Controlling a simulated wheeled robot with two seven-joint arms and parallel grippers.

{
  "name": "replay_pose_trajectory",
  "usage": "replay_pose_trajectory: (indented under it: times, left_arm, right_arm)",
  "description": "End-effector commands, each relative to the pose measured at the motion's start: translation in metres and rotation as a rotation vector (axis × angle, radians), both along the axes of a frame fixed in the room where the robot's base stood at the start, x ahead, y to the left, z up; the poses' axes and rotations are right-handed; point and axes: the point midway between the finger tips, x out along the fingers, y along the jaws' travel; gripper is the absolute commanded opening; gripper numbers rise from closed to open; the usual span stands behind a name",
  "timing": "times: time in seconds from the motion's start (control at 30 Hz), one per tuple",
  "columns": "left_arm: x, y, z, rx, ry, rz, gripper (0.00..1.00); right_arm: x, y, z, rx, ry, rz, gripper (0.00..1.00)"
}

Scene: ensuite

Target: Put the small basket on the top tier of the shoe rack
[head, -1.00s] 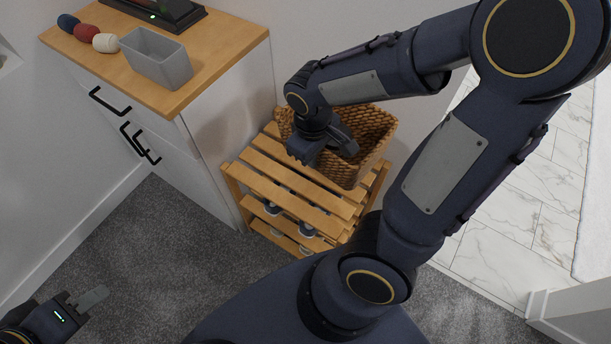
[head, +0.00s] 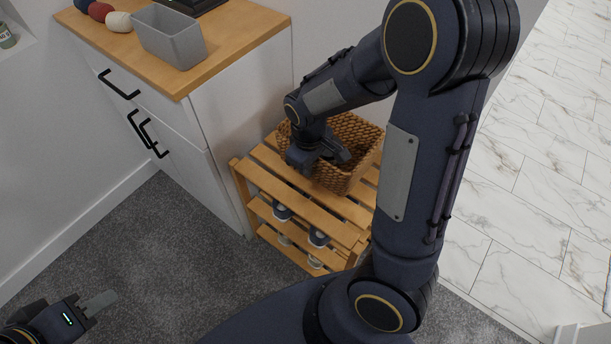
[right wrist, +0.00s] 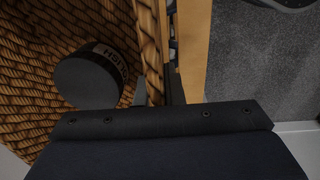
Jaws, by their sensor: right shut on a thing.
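The small woven brown basket (head: 365,135) is at the back right of the wooden shoe rack's top tier (head: 285,178). I cannot tell whether its base rests on the slats or is just above them. My right gripper (head: 330,160) is shut on the basket's near-left wall; in the right wrist view the woven rim (right wrist: 150,45) passes between its fingers. A dark round tin (right wrist: 88,80) with lettering lies inside the basket. My left gripper (head: 98,301) is low at the left, away from the rack; its jaw opening is unclear.
A white cabinet (head: 225,130) with a wooden top stands against the rack's left side. It holds a grey bin (head: 168,38) and several rolled items. Shoes (head: 318,238) sit on the rack's lower tier. Carpet (head: 200,230) in front is clear; marble tile (head: 540,180) lies right.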

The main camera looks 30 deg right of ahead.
Motion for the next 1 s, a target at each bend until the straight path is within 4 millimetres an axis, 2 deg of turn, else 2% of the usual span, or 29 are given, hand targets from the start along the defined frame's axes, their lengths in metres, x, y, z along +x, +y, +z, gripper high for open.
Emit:
replay_pose_trajectory:
  times: [0.03, 0.33, 0.53, 0.93, 0.97, 1.0]
  left_arm:
    - [0.0, 0.0, -0.005, 0.0, 0.0, 0.0, 0.34]
    - [0.0, 0.0, -0.01, 0.0, 0.0, 0.0, 0.34]
    - [0.0, 0.0, -0.021, 0.0, 0.0, 0.0, 0.34]
    - [0.0, 0.0, -0.023, 0.0, 0.0, 0.0, 0.34]
    - [0.0, 0.0, -0.023, 0.0, 0.0, 0.0, 0.34]
    - [0.0, 0.0, -0.023, 0.0, 0.0, 0.0, 0.34]
  right_arm:
    - [0.006, 0.0, -0.009, -0.001, 0.001, 0.001, 0.0]
    - [0.021, 0.002, -0.026, -0.001, -0.001, 0.0, 0.0]
    - [0.021, 0.003, -0.054, 0.0, 0.0, 0.001, 0.0]
    - [0.021, 0.003, -0.058, 0.001, -0.002, 0.0, 0.0]
    - [0.02, 0.003, -0.059, 0.001, -0.001, 0.0, 0.09]
    - [0.02, 0.003, -0.058, 0.001, -0.001, 0.0, 0.15]
